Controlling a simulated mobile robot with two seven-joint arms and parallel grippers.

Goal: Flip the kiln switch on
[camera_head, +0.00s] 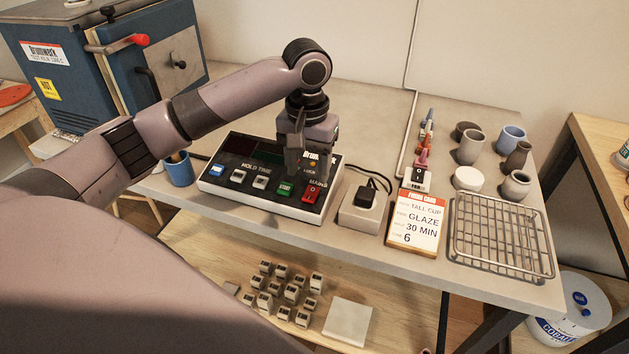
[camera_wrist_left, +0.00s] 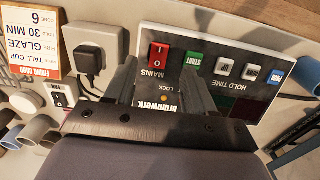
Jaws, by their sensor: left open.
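The kiln controller (camera_head: 215,183) is a black panel in a pale case on the bench. Its red rocker switch (camera_head: 311,192), labelled MAINS, is at the right end. The red switch also shows in the left wrist view (camera_wrist_left: 158,57), beside the green START button (camera_wrist_left: 196,60). My left gripper (camera_head: 297,172) points down over the right part of the panel. In the left wrist view its fingers (camera_wrist_left: 161,88) are apart and empty, with the switch seen beyond the gap between them. I cannot tell whether a fingertip touches the panel. My right gripper is not in view.
A socket with a black plug (camera_head: 366,197) sits right of the controller. A firing card (camera_head: 416,222), FAN switch (camera_head: 419,177), wire rack (camera_head: 500,235) and several cups are farther right. A blue cup (camera_head: 179,170) stands left. The blue kiln (camera_head: 70,85) is behind left.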

